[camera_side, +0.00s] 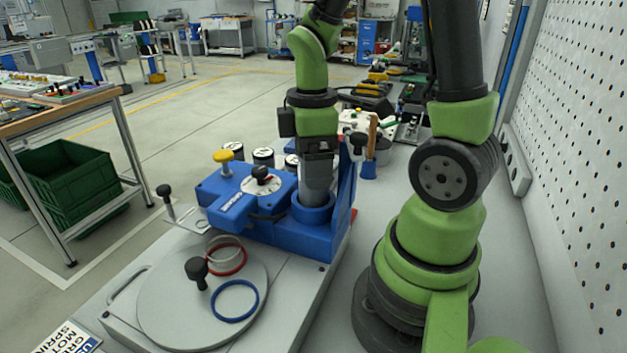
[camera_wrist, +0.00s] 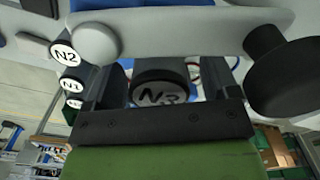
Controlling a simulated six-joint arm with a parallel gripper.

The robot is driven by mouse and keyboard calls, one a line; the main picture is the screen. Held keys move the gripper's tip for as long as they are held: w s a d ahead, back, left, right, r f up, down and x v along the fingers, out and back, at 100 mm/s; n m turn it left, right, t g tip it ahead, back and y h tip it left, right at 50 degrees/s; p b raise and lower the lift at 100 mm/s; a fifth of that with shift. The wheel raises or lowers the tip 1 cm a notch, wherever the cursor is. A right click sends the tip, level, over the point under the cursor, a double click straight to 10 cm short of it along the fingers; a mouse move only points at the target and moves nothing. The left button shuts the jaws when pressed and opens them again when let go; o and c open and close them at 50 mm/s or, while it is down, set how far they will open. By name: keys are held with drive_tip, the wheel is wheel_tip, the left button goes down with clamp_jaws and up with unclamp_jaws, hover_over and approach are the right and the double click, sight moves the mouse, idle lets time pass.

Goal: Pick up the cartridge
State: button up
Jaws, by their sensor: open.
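The likely cartridge is a grey cylinder (camera_side: 317,182) standing upright in the round blue socket (camera_side: 313,207) of a blue fixture. My gripper (camera_side: 318,152) is directly above it, and its dark body covers the top. In the wrist view my gripper's two dark fingers (camera_wrist: 162,78) are spread apart. A black round cap marked N3 (camera_wrist: 160,92) shows between them; I cannot tell whether they touch it or whether it belongs to the grey cylinder.
Several dark canisters with white labelled tops (camera_side: 263,157) stand behind the blue fixture (camera_side: 235,195). A yellow knob (camera_side: 223,157) and a black knob (camera_side: 261,173) rise from it. A blue upright plate (camera_side: 346,190) stands close right of the cylinder. A round grey plate (camera_side: 165,310) carries rings in front.

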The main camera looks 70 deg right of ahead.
drive_tip(key=c, duration=1.1)
